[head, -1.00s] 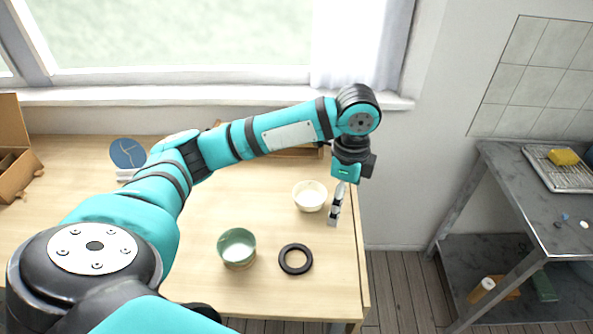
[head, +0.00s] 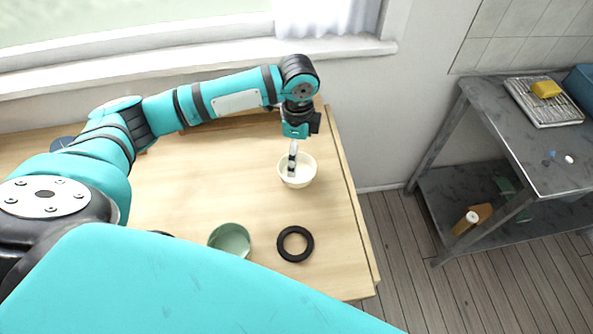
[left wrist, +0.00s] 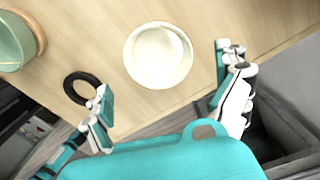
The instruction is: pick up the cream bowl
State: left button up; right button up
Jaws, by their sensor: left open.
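The cream bowl (head: 304,178) stands upright on the wooden table near its right edge. In the left wrist view the bowl (left wrist: 158,55) lies between the spread fingers, a little beyond the tips, and looks empty. My left gripper (head: 292,164) hangs pointing down over the bowl, its fingers overlapping the bowl's left part in the head view. It also shows in the left wrist view (left wrist: 163,72), open with nothing in it. Whether a finger touches the bowl cannot be told. My right gripper is not in view.
A black ring (head: 295,244) lies on the table (head: 190,200) in front of the bowl. A green bowl (head: 230,237) stands left of the ring, partly hidden by my teal arm part. A grey metal bench (head: 505,130) with a rack and yellow sponge (head: 546,89) stands right, across a floor gap.

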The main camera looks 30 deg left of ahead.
aim_at(298, 173)
pick_arm(q)
notch_tip(298, 173, down, 2)
jog(key=shift+f, duration=0.7)
notch_tip(298, 173, down, 4)
jog(key=shift+s+r+p, duration=0.15)
jog(key=shift+r+p, duration=0.05)
jog(key=shift+p, duration=0.5)
jog(key=shift+f, duration=0.6)
jog(key=shift+c, duration=0.7)
jog(key=c, duration=0.9)
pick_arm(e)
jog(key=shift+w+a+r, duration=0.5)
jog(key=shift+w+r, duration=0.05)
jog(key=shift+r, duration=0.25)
pick_arm(q)
jog(key=shift+c, duration=0.3)
